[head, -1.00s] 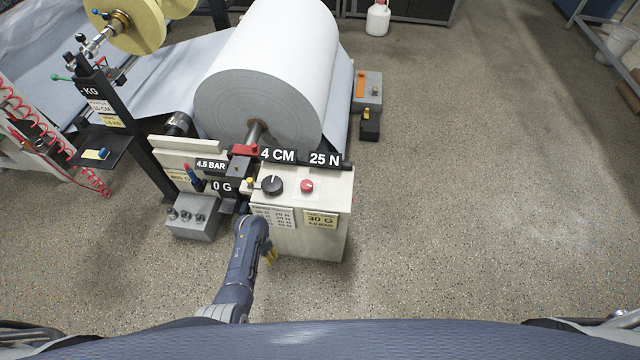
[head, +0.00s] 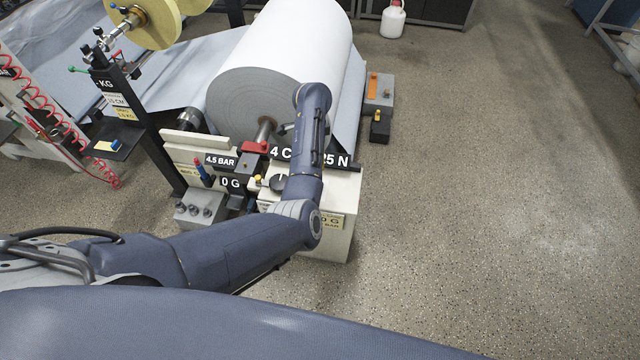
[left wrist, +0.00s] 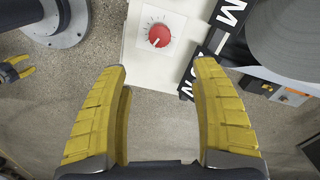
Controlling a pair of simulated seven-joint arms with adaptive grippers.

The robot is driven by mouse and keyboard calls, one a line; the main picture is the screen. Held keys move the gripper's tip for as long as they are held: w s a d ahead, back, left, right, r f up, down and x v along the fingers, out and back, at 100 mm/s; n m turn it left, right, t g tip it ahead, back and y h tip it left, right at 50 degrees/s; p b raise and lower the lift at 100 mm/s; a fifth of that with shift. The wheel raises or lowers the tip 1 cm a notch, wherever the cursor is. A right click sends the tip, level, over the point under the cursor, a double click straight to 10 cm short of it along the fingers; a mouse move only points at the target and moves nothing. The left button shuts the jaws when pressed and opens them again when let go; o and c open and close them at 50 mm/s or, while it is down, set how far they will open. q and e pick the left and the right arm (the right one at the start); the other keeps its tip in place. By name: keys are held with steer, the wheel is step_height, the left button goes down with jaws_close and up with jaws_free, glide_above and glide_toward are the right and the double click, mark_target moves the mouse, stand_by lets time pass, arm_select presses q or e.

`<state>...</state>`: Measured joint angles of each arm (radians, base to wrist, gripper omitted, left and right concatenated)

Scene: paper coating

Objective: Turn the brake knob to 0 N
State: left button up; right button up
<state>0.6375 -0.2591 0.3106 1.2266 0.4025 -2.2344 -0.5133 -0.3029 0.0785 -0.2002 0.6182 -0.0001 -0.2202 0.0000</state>
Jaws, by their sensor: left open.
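The red brake knob (left wrist: 159,35) sits on a white dial plate in the left wrist view, its white pointer mark toward the lower left. It is hidden behind my left arm in the head view. The force display (head: 339,160) is partly covered but reads 25 N. My left gripper (left wrist: 164,70) is open and empty, its yellow fingers wide apart, with the knob beyond the gap between the tips and not touched. In the head view its fingers are hidden by the arm. A small yellow-fingered gripper, seemingly my right (left wrist: 18,72), shows at the left edge of the wrist view.
A black knob (head: 280,182) is on the cabinet (head: 339,238) beside my left arm. The large paper roll (head: 262,98) stands behind it. A 4.5 BAR display (head: 220,161) and a 0 G display (head: 231,183) are at left. Floor to the right is clear.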

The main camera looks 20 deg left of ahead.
arm_select(q)
step_height(320, 180, down, 16)
steer(key=shift+s+a+f, duration=0.1)
steer(key=shift+f, duration=0.1)
stand_by(0.5)
steer(key=c, duration=1.3)
steer(key=shift+c, duration=0.2)
steer(key=shift+n, duration=0.3)
